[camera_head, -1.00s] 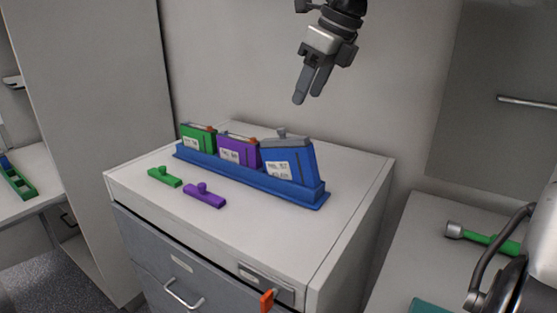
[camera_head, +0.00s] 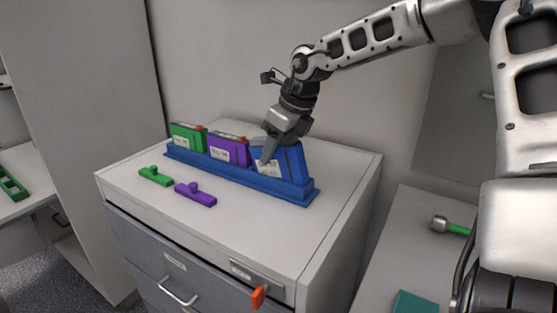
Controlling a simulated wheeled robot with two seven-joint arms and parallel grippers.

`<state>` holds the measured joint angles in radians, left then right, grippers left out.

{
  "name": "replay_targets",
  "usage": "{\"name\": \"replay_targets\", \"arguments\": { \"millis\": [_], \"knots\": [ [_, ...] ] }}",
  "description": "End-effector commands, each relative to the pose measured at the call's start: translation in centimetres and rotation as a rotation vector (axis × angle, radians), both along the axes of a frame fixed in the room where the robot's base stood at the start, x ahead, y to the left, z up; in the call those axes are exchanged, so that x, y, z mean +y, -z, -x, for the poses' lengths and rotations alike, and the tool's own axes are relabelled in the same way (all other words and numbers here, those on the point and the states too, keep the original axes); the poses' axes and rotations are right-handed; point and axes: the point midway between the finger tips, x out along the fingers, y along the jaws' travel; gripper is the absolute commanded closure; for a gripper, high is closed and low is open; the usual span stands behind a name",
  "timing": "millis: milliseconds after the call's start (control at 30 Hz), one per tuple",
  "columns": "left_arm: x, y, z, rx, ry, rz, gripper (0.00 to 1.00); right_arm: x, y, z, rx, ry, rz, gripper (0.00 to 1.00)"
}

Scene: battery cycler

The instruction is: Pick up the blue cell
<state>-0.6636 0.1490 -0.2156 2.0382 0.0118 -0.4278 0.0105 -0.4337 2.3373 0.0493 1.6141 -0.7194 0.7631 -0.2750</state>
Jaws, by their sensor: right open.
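The blue cell (camera_head: 292,160) stands tilted at the right end of a blue rack (camera_head: 240,177) on a white-topped cabinet. It has a white label on its front. My right gripper (camera_head: 268,154) is down at the blue cell, with a finger in front of its left part and label. The jaws are open; the other finger is hard to make out, and I cannot tell whether they touch the cell. The gripper hides part of the cell's top. My left gripper is not in view.
A purple cell (camera_head: 229,150) and a green cell (camera_head: 187,137) stand in the same rack to the left. A green piece (camera_head: 155,176) and a purple piece (camera_head: 196,195) with knobs lie in front. The cabinet top's front right is clear. A wall stands behind.

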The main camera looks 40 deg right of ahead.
Motion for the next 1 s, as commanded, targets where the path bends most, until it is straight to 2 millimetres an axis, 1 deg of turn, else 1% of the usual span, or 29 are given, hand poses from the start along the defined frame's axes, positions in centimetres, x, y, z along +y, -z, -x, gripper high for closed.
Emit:
{"name": "replay_targets", "arguments": {
  "millis": [233,267,300,367,400,433,800,933,1000],
  "knots": [
    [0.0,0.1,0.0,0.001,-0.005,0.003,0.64,0.0,0.2,-0.1,-0.003,0.000,0.000,0.49],
    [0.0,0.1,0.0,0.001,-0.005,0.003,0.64,0.0,0.2,-0.1,-0.002,0.000,0.000,0.55],
    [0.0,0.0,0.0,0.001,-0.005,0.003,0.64,0.0,0.2,-0.1,-0.002,0.000,0.000,0.66],
    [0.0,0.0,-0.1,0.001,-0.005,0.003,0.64,0.0,0.2,-0.1,-0.002,0.000,0.000,0.82],
    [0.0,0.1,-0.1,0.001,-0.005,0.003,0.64,0.0,0.2,-0.1,-0.002,0.000,0.000,0.94],
    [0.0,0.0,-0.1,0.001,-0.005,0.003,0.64,0.0,0.2,-0.1,-0.002,-0.001,0.001,1.00],
    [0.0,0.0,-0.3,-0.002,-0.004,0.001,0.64,0.0,-0.2,-0.2,-0.008,0.000,0.001,1.00],
    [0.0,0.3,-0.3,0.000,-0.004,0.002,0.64,0.0,-1.0,-0.3,-0.011,-0.001,0.001,1.00],
    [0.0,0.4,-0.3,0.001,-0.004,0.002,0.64,0.1,-1.6,-0.3,-0.011,-0.001,0.001,1.00]
  ]
}}
